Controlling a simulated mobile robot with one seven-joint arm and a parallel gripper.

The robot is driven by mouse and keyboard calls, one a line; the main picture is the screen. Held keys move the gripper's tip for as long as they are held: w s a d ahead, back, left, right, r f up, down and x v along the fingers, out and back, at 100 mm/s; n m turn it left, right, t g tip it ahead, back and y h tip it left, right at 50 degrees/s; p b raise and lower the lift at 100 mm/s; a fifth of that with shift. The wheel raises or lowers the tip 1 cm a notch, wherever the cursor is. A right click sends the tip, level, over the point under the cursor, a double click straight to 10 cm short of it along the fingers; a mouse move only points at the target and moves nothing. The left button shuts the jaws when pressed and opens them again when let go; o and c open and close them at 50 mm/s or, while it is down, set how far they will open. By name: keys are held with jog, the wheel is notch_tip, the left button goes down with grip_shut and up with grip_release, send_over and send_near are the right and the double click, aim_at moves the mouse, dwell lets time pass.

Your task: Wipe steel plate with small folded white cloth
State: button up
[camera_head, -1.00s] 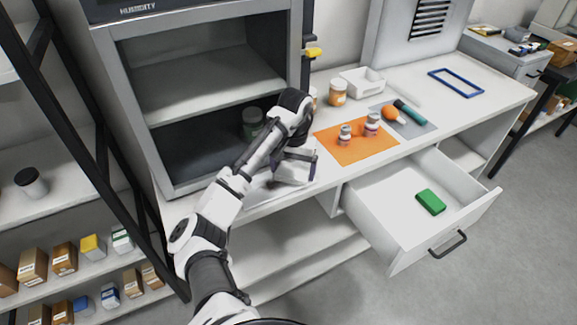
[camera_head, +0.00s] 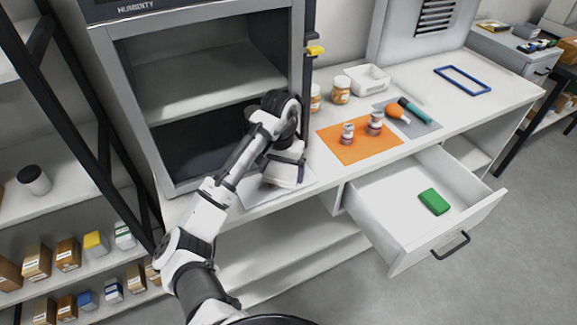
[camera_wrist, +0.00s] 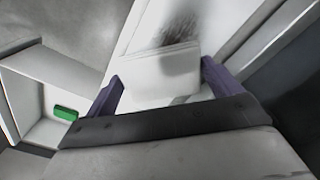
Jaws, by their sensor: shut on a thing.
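The steel plate (camera_head: 250,194) lies flat on the white counter in front of the humidity cabinet. It also shows in the wrist view (camera_wrist: 222,28), with a dark smudge on it. My gripper (camera_head: 284,168) is low over the plate and shut on the small folded white cloth (camera_head: 282,178). In the wrist view the cloth (camera_wrist: 165,75) sits between my two purple fingers (camera_wrist: 165,85), its far edge beside the smudge. Whether the cloth presses on the plate is hard to tell. My arm and gripper hide part of the plate in the head view.
Right of the plate, an orange mat (camera_head: 360,150) holds two small bottles. Behind are jars (camera_head: 341,90) and a white tray (camera_head: 367,78). An open drawer (camera_head: 400,215) with a green block (camera_head: 434,201) juts out in front. The open cabinet (camera_head: 205,90) stands behind left.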

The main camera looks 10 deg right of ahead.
jog(key=shift+s+a+f, duration=0.1)
jog(key=shift+s+a, duration=0.3)
jog(key=shift+a, duration=0.75)
jog(key=shift+s+a+f, duration=0.15)
jog(key=shift+s+a, duration=0.2)
jog(key=shift+a, duration=0.85)
jog(key=shift+s+a+f, duration=0.1)
jog(key=shift+s+a, duration=0.3)
jog(key=shift+a, duration=0.75)
jog(key=shift+r, duration=0.1)
jog(key=shift+r, duration=2.9)
notch_tip(320, 180, up, 3)
jog(key=shift+f, duration=0.15)
jog(key=b, duration=0.3)
send_over(257, 189)
jog(key=shift+f, duration=3.4)
